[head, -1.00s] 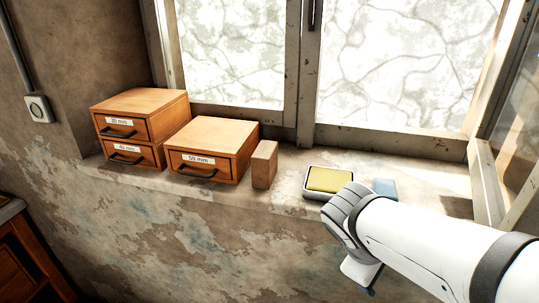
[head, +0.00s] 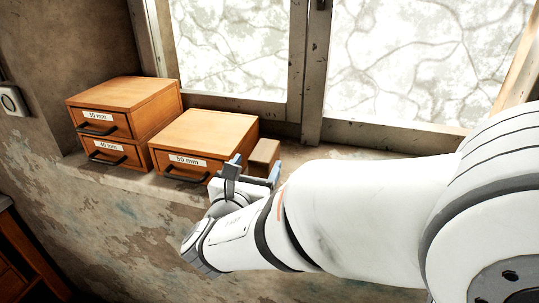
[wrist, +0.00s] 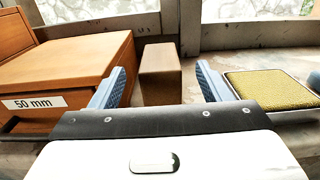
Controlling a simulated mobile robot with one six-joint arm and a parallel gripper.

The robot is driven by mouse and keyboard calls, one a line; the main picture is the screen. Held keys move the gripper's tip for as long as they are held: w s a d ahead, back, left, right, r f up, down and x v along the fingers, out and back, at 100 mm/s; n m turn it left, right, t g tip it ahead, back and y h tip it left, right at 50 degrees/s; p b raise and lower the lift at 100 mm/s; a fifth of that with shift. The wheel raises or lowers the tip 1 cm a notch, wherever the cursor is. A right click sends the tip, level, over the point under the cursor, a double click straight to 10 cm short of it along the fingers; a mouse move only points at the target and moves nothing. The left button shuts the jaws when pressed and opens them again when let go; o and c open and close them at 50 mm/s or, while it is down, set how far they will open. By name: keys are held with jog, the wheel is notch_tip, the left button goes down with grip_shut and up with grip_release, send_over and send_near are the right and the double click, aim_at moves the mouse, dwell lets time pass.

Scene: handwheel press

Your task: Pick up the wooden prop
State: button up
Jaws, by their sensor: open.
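The wooden prop (head: 264,153) is a small upright wooden block on the window sill, just right of the 50 mm drawer box. Its lower part is hidden by my gripper in the head view. My gripper (head: 254,170) is open and empty in front of it. In the wrist view the prop (wrist: 160,76) stands centred between the two blue fingers, seemingly just beyond their tips, with gaps on both sides.
The 50 mm drawer box (head: 207,137) stands close left of the prop, near my left finger. Stacked 30 mm and 40 mm drawers (head: 122,108) stand further left. A yellow-topped pad (wrist: 262,88) lies right of my right finger. The window (head: 228,50) is behind.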

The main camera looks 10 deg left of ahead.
aim_at(264, 154)
jog(key=w, duration=0.2)
jog(key=w+p, duration=0.1)
jog(key=w, duration=0.2)
jog(key=w+d+f+p, duration=0.1)
jog(key=w, duration=0.1)
jog(key=shift+w+f, duration=0.1)
jog(key=shift+w, duration=0.05)
jog(key=c, duration=1.3)
